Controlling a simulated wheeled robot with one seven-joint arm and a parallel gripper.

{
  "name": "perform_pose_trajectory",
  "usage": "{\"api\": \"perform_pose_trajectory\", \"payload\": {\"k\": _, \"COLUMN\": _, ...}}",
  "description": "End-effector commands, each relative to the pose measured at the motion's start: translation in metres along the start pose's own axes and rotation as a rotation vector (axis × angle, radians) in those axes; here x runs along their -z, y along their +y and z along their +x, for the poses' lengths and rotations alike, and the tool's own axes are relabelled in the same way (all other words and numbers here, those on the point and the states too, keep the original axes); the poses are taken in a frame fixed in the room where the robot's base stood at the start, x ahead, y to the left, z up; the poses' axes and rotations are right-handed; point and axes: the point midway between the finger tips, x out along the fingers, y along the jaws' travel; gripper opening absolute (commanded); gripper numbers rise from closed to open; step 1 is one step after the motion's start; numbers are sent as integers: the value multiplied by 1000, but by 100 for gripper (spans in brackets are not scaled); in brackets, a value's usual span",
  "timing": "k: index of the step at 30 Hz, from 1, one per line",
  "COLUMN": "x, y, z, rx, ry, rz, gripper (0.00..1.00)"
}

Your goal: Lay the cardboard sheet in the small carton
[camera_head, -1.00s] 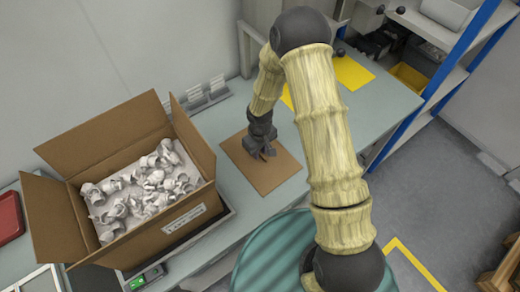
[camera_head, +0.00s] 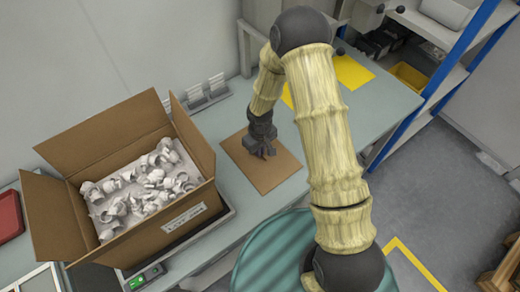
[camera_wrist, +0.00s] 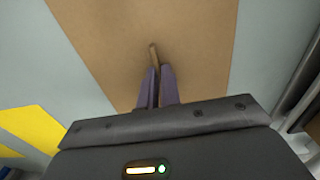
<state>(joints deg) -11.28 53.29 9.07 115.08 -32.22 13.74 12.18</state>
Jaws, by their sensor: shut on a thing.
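The cardboard sheet (camera_head: 272,180) lies flat on the table to the right of the carton. It fills much of the wrist view (camera_wrist: 190,50), where a small raised brown tab (camera_wrist: 153,52) stands between the finger tips. My gripper (camera_head: 262,154) is over the sheet's upper left part, its fingers pointing down. In the wrist view its two purple fingers (camera_wrist: 157,88) are closed together on the tab of the sheet. The small carton (camera_head: 165,238) is open with its flaps spread, and several white parts (camera_head: 145,190) lie in it on a pale layer.
The carton stands on a scale-like base with a green display (camera_head: 146,278). A yellow sheet (camera_head: 353,73) lies at the back of the table (camera_head: 395,100). A small rack (camera_head: 208,92) stands behind the carton. A red tray (camera_head: 9,215) is at far left.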

Motion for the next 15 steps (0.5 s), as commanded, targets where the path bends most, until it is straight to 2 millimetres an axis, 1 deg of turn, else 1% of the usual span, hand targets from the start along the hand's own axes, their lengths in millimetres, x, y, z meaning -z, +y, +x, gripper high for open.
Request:
{"api": "perform_pose_trajectory", "payload": {"k": 1, "x": -5, "y": -1, "z": 4, "rx": 3, "ry": -13, "rz": 1, "gripper": 0}}
{"api": "perform_pose_trajectory", "payload": {"k": 2, "x": -5, "y": -1, "z": 2, "rx": 4, "ry": -13, "rz": 1, "gripper": 0}}
{"api": "perform_pose_trajectory", "payload": {"k": 15, "x": -2, "y": -1, "z": -30, "rx": 2, "ry": -7, "rz": 1, "gripper": 0}}
